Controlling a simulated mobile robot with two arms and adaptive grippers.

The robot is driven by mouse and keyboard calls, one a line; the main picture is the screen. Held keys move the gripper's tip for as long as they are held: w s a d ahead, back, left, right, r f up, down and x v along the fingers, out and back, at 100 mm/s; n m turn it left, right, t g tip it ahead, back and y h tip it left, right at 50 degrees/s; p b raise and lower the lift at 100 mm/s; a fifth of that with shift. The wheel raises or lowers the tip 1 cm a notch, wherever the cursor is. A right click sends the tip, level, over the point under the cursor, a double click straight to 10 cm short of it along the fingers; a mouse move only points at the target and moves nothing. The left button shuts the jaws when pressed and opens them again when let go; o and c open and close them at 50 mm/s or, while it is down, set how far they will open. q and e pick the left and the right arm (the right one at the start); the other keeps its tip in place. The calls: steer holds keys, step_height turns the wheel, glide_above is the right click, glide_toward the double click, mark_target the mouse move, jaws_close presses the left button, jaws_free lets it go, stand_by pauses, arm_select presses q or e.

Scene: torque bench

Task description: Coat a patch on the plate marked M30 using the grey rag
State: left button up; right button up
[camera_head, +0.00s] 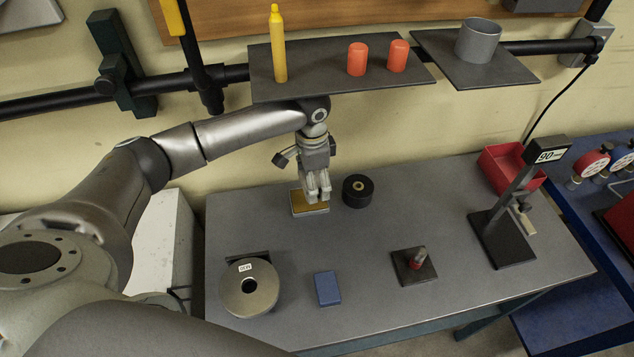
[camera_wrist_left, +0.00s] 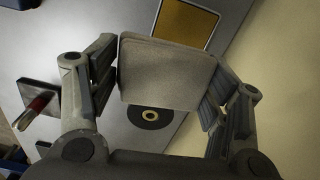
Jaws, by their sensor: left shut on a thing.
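My left gripper (camera_head: 317,196) is shut on the grey rag (camera_wrist_left: 165,73), a flat grey pad gripped between its fingers, as the left wrist view shows. In the head view the rag is hard to tell apart from the fingers. The gripper is over or just at a shallow tray with an amber surface (camera_head: 309,204), which also shows in the wrist view (camera_wrist_left: 186,24). The marked plate (camera_head: 262,299) is a round metal disc with a central hole at the front left of the bench; its small white label appears upside down and seems to read M30. My right gripper is not in view.
A black ring (camera_head: 358,191) stands close right of the amber tray. A blue block (camera_head: 328,289) lies right of the plate. A small stand with a red-based peg (camera_head: 415,264), a 90-marked post (camera_head: 505,215) and a red bin (camera_head: 500,165) are farther right. A shelf (camera_head: 320,75) hangs above.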

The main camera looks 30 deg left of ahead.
arm_select(q)
steer(key=shift+w+a+f+m+p, duration=0.15)
steer(key=shift+w+a+m+p, duration=0.15)
steer(key=shift+w+a+m, duration=0.15)
steer(key=shift+w+a+f+m+p, duration=0.2)
steer(key=shift+a+m+p, duration=0.15)
steer(key=shift+a, duration=0.2)
steer(key=shift+w+a+f, duration=0.15)
steer(key=shift+f, duration=0.05)
step_height(320, 180, down, 5)
steer(key=b, duration=0.5)
steer(key=shift+r+b, duration=0.15)
steer(key=shift+b, duration=0.25)
steer(key=shift+f+b, duration=0.55)
steer(key=shift+b, duration=0.25)
steer(key=shift+f, duration=0.5)
stand_by(0.3)
